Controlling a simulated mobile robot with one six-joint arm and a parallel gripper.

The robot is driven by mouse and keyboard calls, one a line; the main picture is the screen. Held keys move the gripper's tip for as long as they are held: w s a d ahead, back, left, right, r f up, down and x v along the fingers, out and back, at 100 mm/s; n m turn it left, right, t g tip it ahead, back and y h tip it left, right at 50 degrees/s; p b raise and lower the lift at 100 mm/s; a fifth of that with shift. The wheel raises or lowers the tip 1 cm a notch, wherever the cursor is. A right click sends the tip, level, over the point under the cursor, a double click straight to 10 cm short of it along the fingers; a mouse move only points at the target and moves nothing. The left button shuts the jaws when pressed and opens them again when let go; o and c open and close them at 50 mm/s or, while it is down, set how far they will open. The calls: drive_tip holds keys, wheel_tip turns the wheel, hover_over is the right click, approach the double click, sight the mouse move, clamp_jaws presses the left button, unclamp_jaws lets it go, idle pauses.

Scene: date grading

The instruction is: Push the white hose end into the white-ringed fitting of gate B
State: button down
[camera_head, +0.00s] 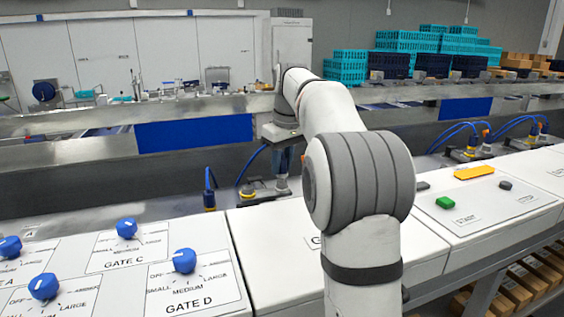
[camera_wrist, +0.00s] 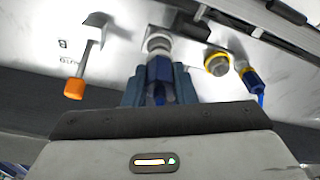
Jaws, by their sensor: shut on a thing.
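My gripper (camera_wrist: 159,82) is shut on a blue hose end (camera_wrist: 159,68) in the wrist view, with a finger on each side of it. The white-ringed fitting (camera_wrist: 159,42) is straight ahead of the hose end, and the two appear in line. They look touching or nearly so; I cannot tell how far the hose end is in. Any white ring on the hose end cannot be told apart from the fitting. In the head view my gripper (camera_head: 283,160) points down over the metal ledge behind the panels, partly hidden by my arm.
An orange-tipped lever (camera_wrist: 74,88) sticks out on the left, near a letter B. Gate knobs (camera_head: 184,261) are on the front panels.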

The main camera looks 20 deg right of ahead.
drive_tip(key=shift+f+b, duration=0.35)
drive_tip(key=shift+f, duration=0.35)
idle(0.3)
drive_tip(key=c, duration=1.8)
unclamp_jaws()
drive_tip(key=shift+c, duration=0.2)
drive_tip(key=o, duration=1.1)
